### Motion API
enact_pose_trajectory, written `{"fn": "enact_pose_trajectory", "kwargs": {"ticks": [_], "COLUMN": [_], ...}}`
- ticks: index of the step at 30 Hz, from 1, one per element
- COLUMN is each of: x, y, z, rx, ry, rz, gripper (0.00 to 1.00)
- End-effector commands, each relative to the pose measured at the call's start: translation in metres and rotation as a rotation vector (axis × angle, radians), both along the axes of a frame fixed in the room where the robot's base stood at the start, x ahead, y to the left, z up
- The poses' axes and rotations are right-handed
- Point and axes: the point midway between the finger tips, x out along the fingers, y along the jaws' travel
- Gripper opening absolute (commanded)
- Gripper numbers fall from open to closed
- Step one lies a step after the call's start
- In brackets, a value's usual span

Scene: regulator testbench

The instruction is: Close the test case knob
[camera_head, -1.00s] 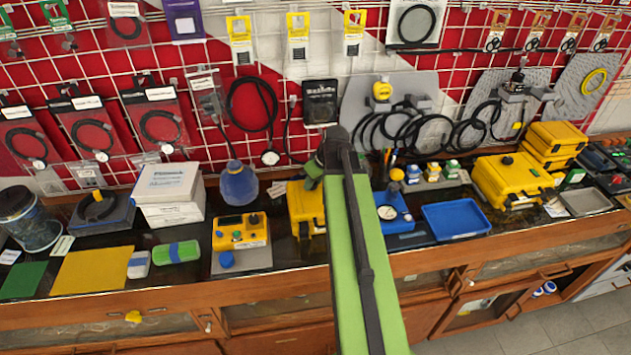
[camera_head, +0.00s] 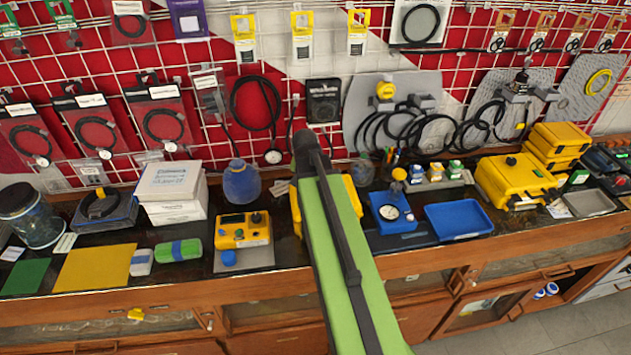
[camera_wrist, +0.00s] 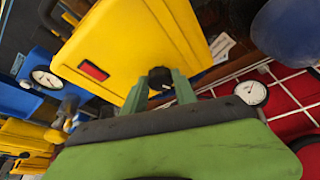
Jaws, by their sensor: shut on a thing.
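A yellow test case (camera_head: 350,203) stands on the bench, partly hidden behind my green arm in the head view. In the wrist view the case (camera_wrist: 130,45) fills the upper middle, tilted in the picture, with a small red window on its face. A black round knob (camera_wrist: 160,77) with a white mark sits at the case's edge. My gripper (camera_wrist: 158,86) has its two green fingers on either side of this knob and is shut on it. The head view hides my fingers and the knob behind the arm.
A yellow meter box (camera_head: 242,230) stands left of the case. A blue gauge box (camera_head: 393,213) and a blue tray (camera_head: 458,220) are to the right. A blue flask (camera_head: 241,182) stands behind. A wire grid wall with hanging cables rises close behind the bench.

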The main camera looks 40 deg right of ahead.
Motion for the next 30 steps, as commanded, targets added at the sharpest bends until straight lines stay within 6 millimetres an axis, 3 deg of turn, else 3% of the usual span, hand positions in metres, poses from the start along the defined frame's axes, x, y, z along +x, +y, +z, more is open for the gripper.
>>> {"fn": "enact_pose_trajectory", "kwargs": {"ticks": [15, 30], "x": [0.0019, 0.0006], "y": [-0.0005, -0.001], "z": [0.0, -0.0001], "rx": [-0.003, -0.004], "ry": [0.002, 0.004], "rz": [-0.34, -0.408], "gripper": [0.0, 0.0]}}
